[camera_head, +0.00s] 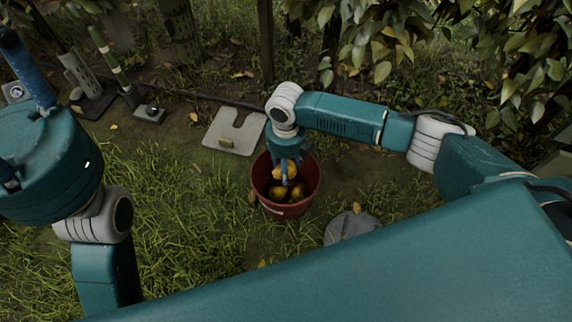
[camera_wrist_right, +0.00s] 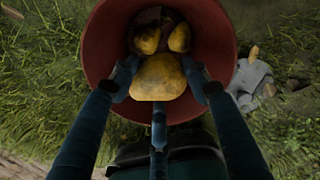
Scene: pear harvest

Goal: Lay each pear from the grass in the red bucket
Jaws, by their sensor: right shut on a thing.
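The red bucket (camera_head: 308,186) stands on the grass in the middle of the head view, and its wall (camera_wrist_right: 97,45) fills the top of the right wrist view. My right gripper (camera_head: 285,172) points down at the bucket's mouth. It is shut on a yellow pear (camera_wrist_right: 158,78), held between its blue fingers over or inside the bucket; the exact height is unclear. Several other pears lie at the bottom, two of them clear in the wrist view, a left pear (camera_wrist_right: 147,40) and a right pear (camera_wrist_right: 180,38). My left arm is at the left, with its gripper out of sight.
A grey notched plate (camera_head: 234,132) lies behind the bucket to the left. A round grey stone-like slab (camera_head: 351,226) lies to its front right. Leafy branches (camera_head: 375,40) hang at the top right. Grass left of the bucket is open.

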